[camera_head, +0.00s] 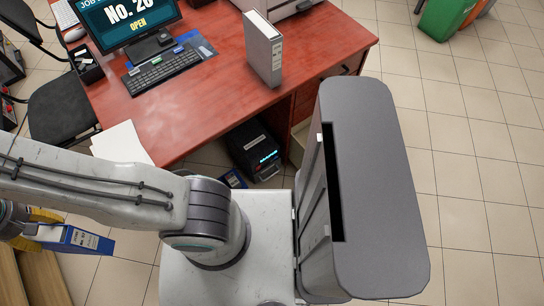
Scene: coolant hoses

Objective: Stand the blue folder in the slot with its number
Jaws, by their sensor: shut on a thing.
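The blue folder (82,241) is at the lower left, lying roughly sideways in the picture, with a white label whose number is too small to read. My gripper (40,231) is at its left end and shut on it; the fingertips are partly hidden by my arm and the picture edge. A light wooden piece (38,278) shows below the folder at the bottom left; I cannot tell whether it is a slotted rack. No numbered slot can be made out.
A red-brown desk (200,95) carries a monitor (128,20), keyboard (163,70) and an upright grey binder (263,50). A dark chair (62,108) stands left of it. A black computer case (254,150) is under the desk.

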